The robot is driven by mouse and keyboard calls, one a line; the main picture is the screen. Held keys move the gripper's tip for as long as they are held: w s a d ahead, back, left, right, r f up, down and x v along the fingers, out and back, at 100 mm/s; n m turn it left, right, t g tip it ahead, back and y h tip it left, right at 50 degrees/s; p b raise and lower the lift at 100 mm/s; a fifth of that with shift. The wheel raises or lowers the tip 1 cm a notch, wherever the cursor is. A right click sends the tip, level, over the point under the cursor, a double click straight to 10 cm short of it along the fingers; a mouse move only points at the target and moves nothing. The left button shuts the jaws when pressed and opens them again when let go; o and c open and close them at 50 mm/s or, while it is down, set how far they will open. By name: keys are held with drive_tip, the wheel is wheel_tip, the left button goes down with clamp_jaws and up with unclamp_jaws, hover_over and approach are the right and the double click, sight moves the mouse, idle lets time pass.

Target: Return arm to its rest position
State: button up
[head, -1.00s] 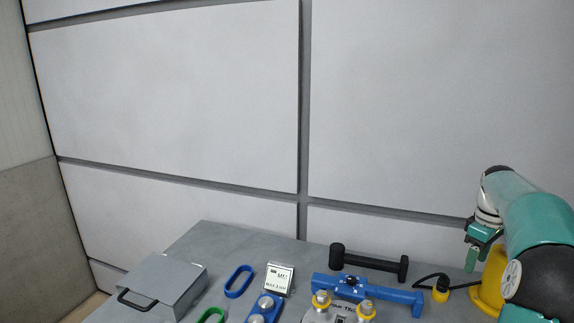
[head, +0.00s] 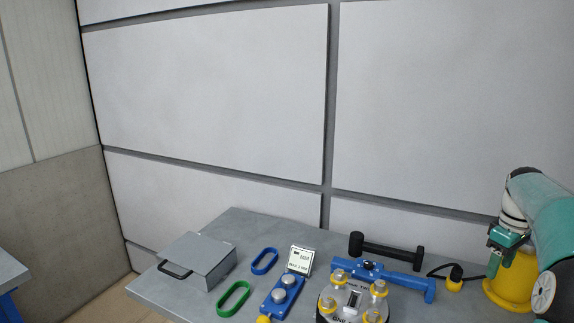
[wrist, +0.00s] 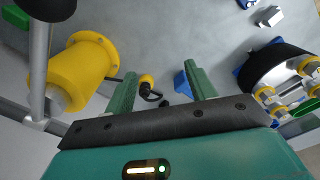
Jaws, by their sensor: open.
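My arm (head: 548,215) is at the right edge of the head view, in teal and black. My gripper (head: 497,262) hangs in front of the upper part of a yellow cylinder (head: 514,285). In the wrist view my gripper (wrist: 162,88) shows two green fingers spread apart, with nothing between them but the grey table surface and small items farther below. The yellow cylinder also shows in the wrist view (wrist: 80,70), left of the fingers and apart from them.
The grey table (head: 240,230) carries a grey box with a black handle (head: 200,262), blue (head: 265,261) and green (head: 233,298) rings, a small display (head: 300,261), a black dumbbell-shaped bar (head: 385,247), a blue bar (head: 410,283) and a round fixture with yellow-collared knobs (head: 350,300).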

drive_tip(key=s+a+r+m+t, duration=0.1)
drive_tip(key=s+a+r, duration=0.1)
drive_tip(key=a, duration=0.6)
drive_tip(key=s+a+r+t+h, duration=0.1)
drive_tip(key=a+r, duration=0.1)
drive_tip(key=a, duration=0.7)
drive_tip(key=s+a+r+m, duration=0.1)
drive_tip(key=s+a+r, duration=0.15)
drive_tip(key=a, duration=0.55)
drive_tip(key=s+a+f+m+t+y, duration=0.1)
drive_tip(key=s+a+f, duration=0.5)
drive_tip(key=s+a, duration=0.8)
drive_tip(key=shift+s+a+m+t, duration=0.3)
drive_tip(key=shift+m+t, duration=0.4)
drive_tip(key=shift+t, duration=0.5)
